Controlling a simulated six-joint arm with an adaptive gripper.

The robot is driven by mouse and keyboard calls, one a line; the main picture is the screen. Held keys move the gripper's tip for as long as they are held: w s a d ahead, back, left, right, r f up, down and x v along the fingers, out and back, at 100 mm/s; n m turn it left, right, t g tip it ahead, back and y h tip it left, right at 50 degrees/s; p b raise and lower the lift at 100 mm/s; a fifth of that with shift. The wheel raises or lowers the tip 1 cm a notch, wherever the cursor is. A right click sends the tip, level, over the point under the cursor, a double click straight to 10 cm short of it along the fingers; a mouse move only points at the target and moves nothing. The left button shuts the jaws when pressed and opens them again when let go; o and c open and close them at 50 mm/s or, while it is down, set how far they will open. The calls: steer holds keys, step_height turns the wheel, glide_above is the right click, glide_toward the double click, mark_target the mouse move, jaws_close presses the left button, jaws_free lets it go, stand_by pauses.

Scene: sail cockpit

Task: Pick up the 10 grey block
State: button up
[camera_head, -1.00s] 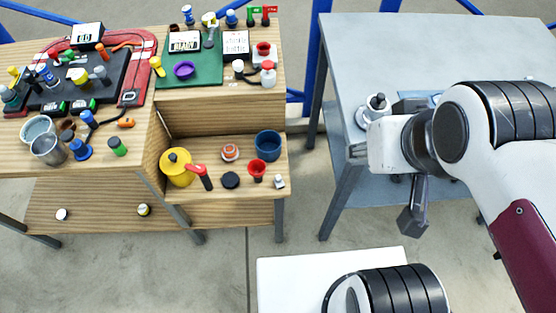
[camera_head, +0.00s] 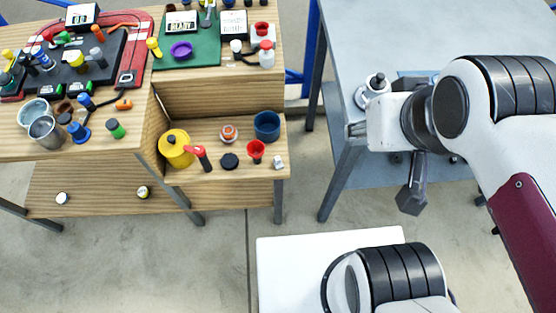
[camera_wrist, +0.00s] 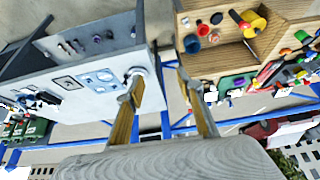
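A small pale grey block (camera_head: 278,162) sits at the front right corner of the lower wooden shelf. Its markings are too small to read, so I cannot tell whether it bears a 10. What looks like the same block shows in the wrist view (camera_wrist: 185,22). My gripper (camera_head: 356,137) is to the right of the shelf, well apart from the block, beside the blue-grey table. In the wrist view my gripper (camera_wrist: 160,82) has its two yellow-lined fingers apart with nothing between them.
A red funnel (camera_head: 256,150), black disc (camera_head: 230,161), blue cup (camera_head: 267,126) and yellow pot (camera_head: 175,148) share the shelf. The blue-grey table (camera_head: 345,65) carries a round metal fitting (camera_head: 376,84). Floor shows between shelf and table.

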steer(key=shift+c, duration=1.1)
